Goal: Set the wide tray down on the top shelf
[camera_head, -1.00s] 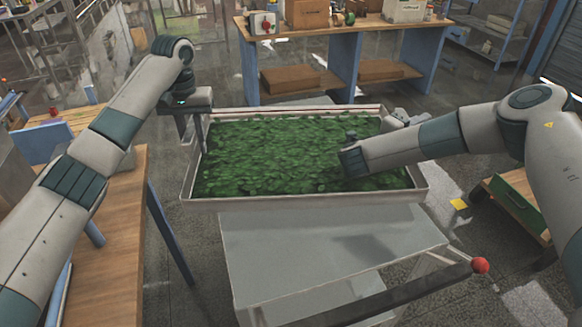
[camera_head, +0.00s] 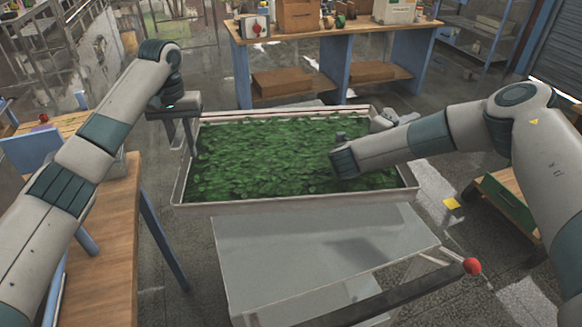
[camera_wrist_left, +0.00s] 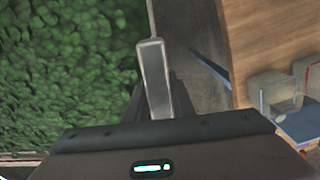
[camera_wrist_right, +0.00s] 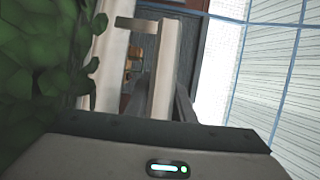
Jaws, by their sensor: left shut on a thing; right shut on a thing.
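The wide tray (camera_head: 290,202) is pale and shallow, filled with green leaves (camera_head: 260,155). In the head view it is above the grey top shelf (camera_head: 310,260) of a cart, and its near edge overlaps the shelf's far part. I cannot tell whether it touches the shelf. My left gripper (camera_head: 190,135) is shut on the tray's left side; the left wrist view shows its fingers (camera_wrist_left: 157,95) at the rim beside the leaves. My right gripper is mostly hidden behind its arm at the tray's right side; the right wrist view shows its fingers (camera_wrist_right: 160,95) shut at the rim.
The cart has a dark handle bar with a red knob (camera_head: 472,266) at front right. A wooden table (camera_head: 110,240) stands close on the left. A blue-legged workbench (camera_head: 330,35) stands behind the tray.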

